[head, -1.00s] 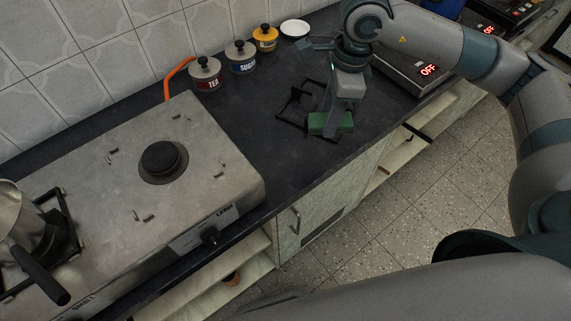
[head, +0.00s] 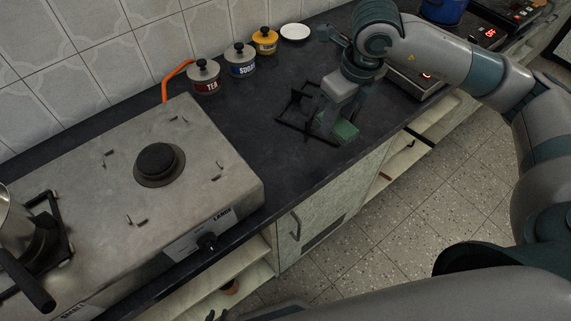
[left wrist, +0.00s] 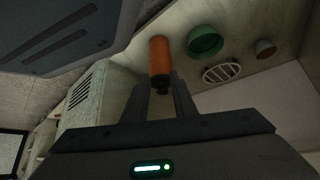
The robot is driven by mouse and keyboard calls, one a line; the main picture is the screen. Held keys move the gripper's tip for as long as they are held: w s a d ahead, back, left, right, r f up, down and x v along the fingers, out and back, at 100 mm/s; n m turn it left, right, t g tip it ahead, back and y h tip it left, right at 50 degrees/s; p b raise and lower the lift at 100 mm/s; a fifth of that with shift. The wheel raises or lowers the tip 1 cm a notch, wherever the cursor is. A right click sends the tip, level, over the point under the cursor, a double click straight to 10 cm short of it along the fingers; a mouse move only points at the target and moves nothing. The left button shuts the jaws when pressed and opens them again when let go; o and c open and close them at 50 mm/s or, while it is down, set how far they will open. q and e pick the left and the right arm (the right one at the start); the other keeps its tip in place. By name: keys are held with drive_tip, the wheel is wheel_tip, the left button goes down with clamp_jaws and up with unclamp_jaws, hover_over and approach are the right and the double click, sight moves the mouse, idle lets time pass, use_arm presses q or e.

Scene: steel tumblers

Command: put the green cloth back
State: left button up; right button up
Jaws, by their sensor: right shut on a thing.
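I cannot tell whether the cloth touches the counter. The arm partly hides the cloth and grate. My left gripper (left wrist: 162,86) shows in the left wrist view with its two fingers apart. An orange cylinder (left wrist: 160,55) with a dark end appears between or just beyond the fingertips.
A steel stove (head: 105,190) with a pot (head: 15,225) fills the left. Tea (head: 204,77), sugar (head: 240,62) and yellow (head: 265,42) canisters and a white dish (head: 295,32) stand along the wall. Open shelves lie below. Counter between stove and grate is clear.

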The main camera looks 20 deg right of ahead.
drive_tip(key=shift+a, duration=0.1)
